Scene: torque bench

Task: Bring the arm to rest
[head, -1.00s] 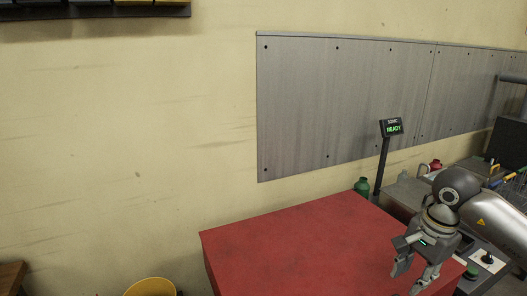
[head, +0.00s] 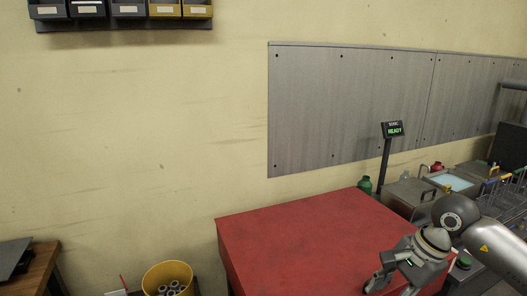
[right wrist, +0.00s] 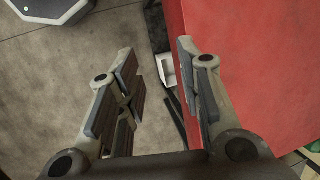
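My right gripper (head: 388,284) is at the lower right of the head view, by the front part of the red-topped bench (head: 305,240). In the right wrist view my right gripper (right wrist: 158,85) shows its two fingers wide apart with nothing between them. Below it are the grey floor (right wrist: 90,60) and the side edge of the red bench. My left gripper is not in any view.
A display reading READY (head: 394,130) stands on a post behind the bench. A yellow bin with rolls (head: 167,273) and a wooden table (head: 40,268) are at lower left. Wall bins (head: 127,10) hang above.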

